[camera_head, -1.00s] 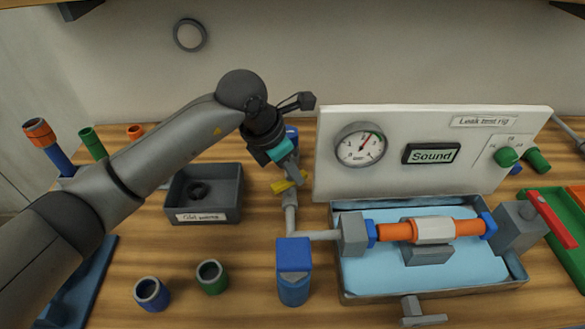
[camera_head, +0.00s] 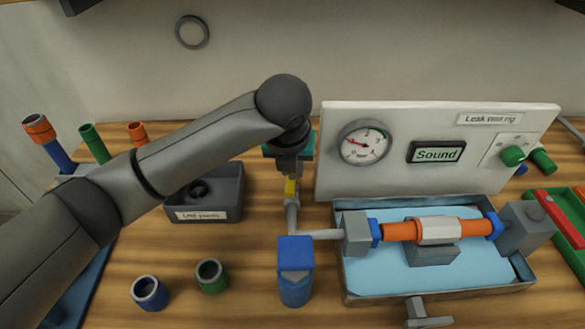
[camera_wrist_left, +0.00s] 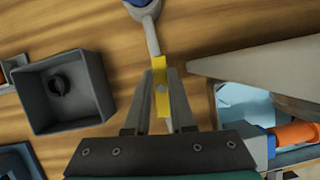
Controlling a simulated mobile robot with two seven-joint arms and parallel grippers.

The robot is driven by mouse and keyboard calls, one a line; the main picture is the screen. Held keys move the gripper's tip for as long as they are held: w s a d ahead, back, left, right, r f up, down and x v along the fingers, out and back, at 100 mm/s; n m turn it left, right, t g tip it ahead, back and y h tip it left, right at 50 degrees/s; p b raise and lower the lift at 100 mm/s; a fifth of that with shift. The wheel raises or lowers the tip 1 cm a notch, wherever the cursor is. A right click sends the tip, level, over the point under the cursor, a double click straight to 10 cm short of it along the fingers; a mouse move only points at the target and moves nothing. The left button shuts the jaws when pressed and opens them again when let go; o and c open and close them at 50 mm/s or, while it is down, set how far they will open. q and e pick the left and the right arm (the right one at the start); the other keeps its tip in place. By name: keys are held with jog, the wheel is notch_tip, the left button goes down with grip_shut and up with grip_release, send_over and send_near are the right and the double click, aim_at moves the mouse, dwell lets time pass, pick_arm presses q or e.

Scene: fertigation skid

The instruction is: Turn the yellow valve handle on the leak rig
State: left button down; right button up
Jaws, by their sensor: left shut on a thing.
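The yellow valve handle (camera_head: 291,188) sits on the thin grey pipe left of the leak rig panel (camera_head: 330,180). It also shows in the left wrist view (camera_wrist_left: 160,70), lying in line with the pipe between the two fingers. My left gripper (camera_wrist_left: 160,88) is shut on the handle from above. In the head view my wrist hides part of the handle and the fingertips. The gauge (camera_head: 363,143) needle points left, and the display (camera_head: 437,153) reads "Sound". My right gripper is not in view.
A grey bin (camera_head: 235,190) with a dark ring stands left of the handle. The metal tray (camera_head: 440,294) with an orange pipe assembly (camera_head: 400,231) lies to the right. Blue (camera_head: 150,293) and green (camera_head: 211,277) sleeves stand front left.

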pick_arm(q)
jog(key=shift+n+y, duration=0.3)
jog(key=shift+n, duration=0.5)
jog(key=c, duration=0.8)
grip_release()
jog(key=shift+o, duration=0.2)
jog(key=p+v, duration=0.2)
jog(key=v, duration=1.3)
jog(key=shift+r, duration=0.15)
